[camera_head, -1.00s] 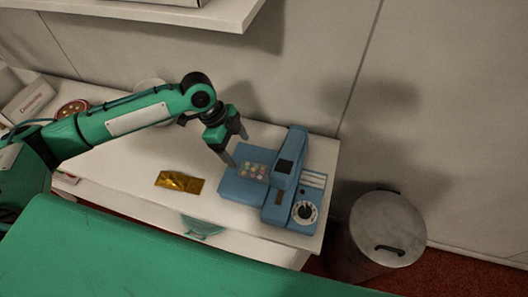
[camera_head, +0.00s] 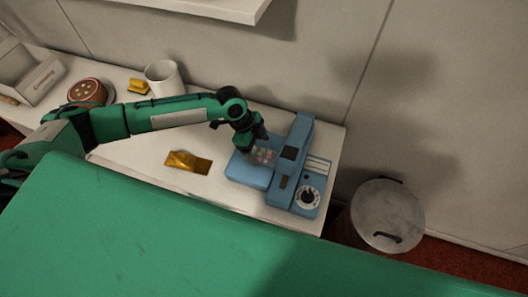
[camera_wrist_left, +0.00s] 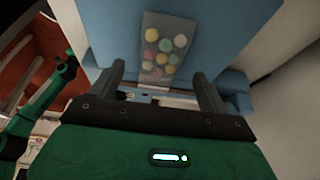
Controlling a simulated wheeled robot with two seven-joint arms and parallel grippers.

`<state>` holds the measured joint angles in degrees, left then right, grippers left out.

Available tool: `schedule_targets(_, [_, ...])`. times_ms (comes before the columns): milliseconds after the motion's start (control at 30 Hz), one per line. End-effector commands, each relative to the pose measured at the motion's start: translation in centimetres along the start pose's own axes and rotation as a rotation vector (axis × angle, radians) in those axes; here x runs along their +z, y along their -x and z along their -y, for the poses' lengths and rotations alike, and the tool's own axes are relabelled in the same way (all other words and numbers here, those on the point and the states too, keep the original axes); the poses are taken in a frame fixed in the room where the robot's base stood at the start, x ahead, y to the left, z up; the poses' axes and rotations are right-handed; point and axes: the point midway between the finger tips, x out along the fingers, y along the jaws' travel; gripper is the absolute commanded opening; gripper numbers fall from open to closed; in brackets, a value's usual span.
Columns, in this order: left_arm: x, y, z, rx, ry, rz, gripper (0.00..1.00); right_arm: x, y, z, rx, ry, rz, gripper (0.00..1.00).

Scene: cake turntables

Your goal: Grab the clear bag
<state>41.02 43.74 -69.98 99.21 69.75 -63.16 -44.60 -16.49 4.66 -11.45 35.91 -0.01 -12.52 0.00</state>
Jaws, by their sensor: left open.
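The clear bag (camera_wrist_left: 163,48) holds several coloured round pieces and lies on the flat bed of a blue machine (camera_head: 250,172). In the head view the bag (camera_head: 266,155) is partly covered by my left gripper (camera_head: 252,150), which is over the machine. In the left wrist view my left gripper (camera_wrist_left: 160,85) is open, with its two fingers apart. The bag shows beyond and between the fingertips, and nothing is held. Whether the fingertips touch the machine or bag cannot be told. My right gripper is not in view.
A gold packet (camera_head: 188,162) lies on the white table (camera_head: 140,160) left of the machine. A white cup (camera_head: 164,78), a yellow item (camera_head: 138,86) and a round red-rimmed tin (camera_head: 87,92) stand behind my arm. A lidded metal bin (camera_head: 388,215) stands right of the table.

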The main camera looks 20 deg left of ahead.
Motion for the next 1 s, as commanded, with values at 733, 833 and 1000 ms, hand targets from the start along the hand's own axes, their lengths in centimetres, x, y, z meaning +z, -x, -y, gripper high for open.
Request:
schedule_targets(733, [0.0, -2.4, 0.1, -0.002, -0.001, 0.0, 0.3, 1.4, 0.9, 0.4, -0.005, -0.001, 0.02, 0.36])
schedule_targets(833, [0.0, -2.3, 0.1, -0.001, -0.001, 0.0, 0.26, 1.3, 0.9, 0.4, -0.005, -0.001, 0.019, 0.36])
schedule_targets(1000, [0.0, -2.3, 0.1, -0.002, -0.001, 0.0, 0.26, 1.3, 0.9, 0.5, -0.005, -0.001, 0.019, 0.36])
